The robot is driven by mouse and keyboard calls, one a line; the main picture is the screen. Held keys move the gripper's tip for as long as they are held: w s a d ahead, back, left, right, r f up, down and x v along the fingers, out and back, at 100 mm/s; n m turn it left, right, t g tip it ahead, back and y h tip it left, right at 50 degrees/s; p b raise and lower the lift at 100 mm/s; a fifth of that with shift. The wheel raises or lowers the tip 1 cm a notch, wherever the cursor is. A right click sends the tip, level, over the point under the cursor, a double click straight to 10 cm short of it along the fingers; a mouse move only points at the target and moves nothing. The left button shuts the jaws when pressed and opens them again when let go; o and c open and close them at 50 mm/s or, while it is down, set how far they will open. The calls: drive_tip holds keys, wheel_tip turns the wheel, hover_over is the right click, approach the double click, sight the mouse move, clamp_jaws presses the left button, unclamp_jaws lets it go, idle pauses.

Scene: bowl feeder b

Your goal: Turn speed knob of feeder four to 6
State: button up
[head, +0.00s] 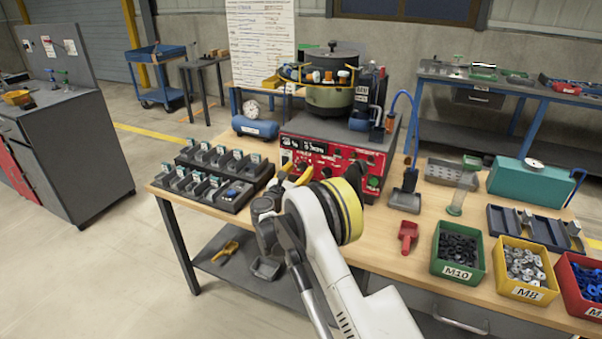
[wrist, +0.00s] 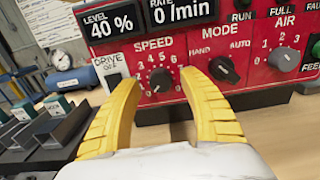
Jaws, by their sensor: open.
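The feeder's red control panel (wrist: 185,52) fills much of the wrist view. Its black SPEED knob (wrist: 160,80) sits inside a ring of white numbers, with 4, 5 and 6 along the top. I cannot clearly read where the knob points. My gripper (wrist: 159,78) is open, with one yellow finger on each side of the knob; I see no clear contact. A label reading DRIVE (wrist: 109,64) is left of the knob; its number is hard to read. In the head view, my gripper (head: 293,177) is in front of the red feeder base (head: 318,146), and my arm hides part of it.
The MODE knob (wrist: 223,70) and AIR knob (wrist: 282,60) are to the right of SPEED. Displays above read 40 % and 0 /min. A black sorting tray (head: 238,198) stands left on the table. A red scoop (head: 408,235) and parts bins (head: 458,252) lie right.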

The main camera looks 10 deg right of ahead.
drive_tip(key=shift+w+d, duration=0.35)
drive_tip(key=shift+w, duration=0.1)
clamp_jaws()
drive_tip(key=shift+m, duration=0.3)
